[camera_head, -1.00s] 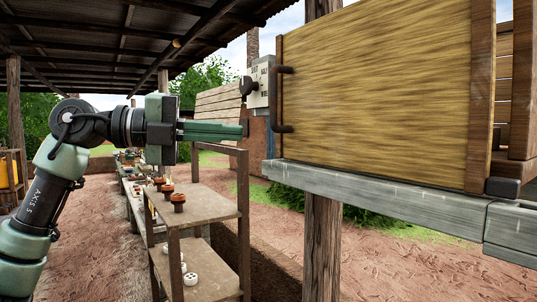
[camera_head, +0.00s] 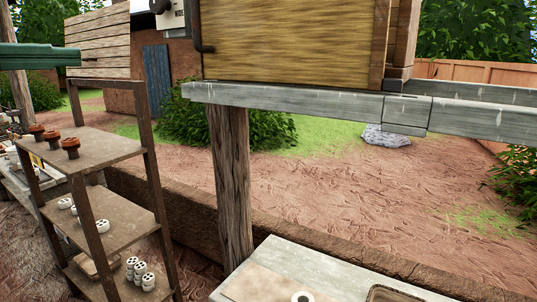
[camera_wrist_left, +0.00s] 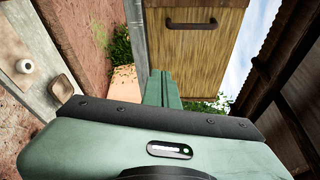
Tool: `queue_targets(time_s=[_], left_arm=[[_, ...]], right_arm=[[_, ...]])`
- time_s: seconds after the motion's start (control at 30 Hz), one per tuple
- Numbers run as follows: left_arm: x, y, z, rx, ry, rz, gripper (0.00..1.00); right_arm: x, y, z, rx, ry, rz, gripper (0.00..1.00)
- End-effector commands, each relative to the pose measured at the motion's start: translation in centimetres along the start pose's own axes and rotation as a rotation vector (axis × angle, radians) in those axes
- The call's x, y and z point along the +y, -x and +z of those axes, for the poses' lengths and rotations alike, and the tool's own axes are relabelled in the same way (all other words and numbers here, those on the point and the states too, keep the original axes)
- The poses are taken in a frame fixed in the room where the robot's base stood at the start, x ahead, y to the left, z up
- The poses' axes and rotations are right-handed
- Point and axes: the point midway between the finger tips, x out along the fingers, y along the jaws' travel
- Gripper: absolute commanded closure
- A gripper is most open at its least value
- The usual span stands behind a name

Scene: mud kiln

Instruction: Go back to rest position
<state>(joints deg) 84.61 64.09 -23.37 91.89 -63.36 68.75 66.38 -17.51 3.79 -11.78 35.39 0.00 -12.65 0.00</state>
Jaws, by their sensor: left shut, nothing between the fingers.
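My left gripper (camera_head: 72,57) reaches in from the left edge of the head view, green, with its fingers together and nothing between them. It also shows in the left wrist view (camera_wrist_left: 163,86), where its closed fingers point toward the wooden box. The arm behind it is out of the head view. My right gripper is in neither view.
A wooden box (camera_head: 290,45) with a dark handle (camera_head: 197,30) sits on a grey beam (camera_head: 300,103) held by a post (camera_head: 230,180). A shelf (camera_head: 110,147) with several small pots stands at left. A pale table (camera_head: 270,262) is at the bottom.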

Motion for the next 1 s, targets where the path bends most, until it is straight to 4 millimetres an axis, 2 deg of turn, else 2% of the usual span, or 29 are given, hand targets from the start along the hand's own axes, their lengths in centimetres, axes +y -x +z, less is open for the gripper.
queue_targets(time_s=[0.1,0.37,0.53,0.67,0.77,0.87,0.97,1.0], left_arm=[[0.6,-0.8,0.4,0.014,0.020,-0.013,1.00],[2.8,-3.7,2.3,0.065,0.110,-0.094,1.00],[5.6,-6.2,4.4,0.088,0.210,-0.174,1.00],[9.1,-8.5,6.5,0.087,0.315,-0.246,1.00],[12.9,-10.4,8.4,0.066,0.415,-0.303,1.00],[18.2,-12.3,10.4,0.018,0.539,-0.361,1.00],[25.4,-14.0,12.3,-0.065,0.682,-0.409,1.00],[28.4,-14.5,12.9,-0.103,0.735,-0.422,1.00]], right_arm=[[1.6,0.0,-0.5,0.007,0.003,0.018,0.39],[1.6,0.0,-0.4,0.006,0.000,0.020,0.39],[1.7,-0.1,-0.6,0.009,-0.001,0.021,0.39],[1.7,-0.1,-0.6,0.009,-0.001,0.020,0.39],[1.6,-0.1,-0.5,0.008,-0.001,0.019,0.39],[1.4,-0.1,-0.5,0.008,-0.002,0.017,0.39],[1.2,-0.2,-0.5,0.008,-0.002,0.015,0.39],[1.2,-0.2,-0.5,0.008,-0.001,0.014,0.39]])
